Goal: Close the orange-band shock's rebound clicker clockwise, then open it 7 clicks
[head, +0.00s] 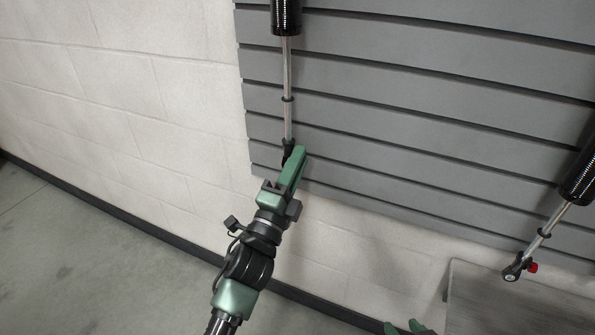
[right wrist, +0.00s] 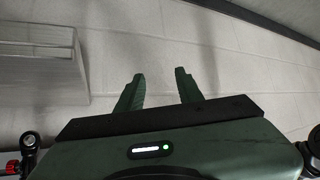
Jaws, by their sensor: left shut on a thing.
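In the head view a shock (head: 287,75) with a black body and a bright shaft hangs upright on the grey slatted wall. My left gripper (head: 296,152) is shut at the black lower end of this shock; its fingers hide the clicker there. No orange band shows in either view. A second shock (head: 545,232) hangs tilted at the right, with a red knob (head: 532,267) beside its lower eye; a red knob also shows in the right wrist view (right wrist: 12,167). My right gripper (right wrist: 158,88) is open and empty; its fingertips show at the head view's bottom edge (head: 403,328).
The slatted panel (head: 400,110) ends above a white block wall (head: 150,90). A grey metal surface (head: 500,300) stands at the lower right, below the second shock. The floor (head: 60,250) at the lower left is clear.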

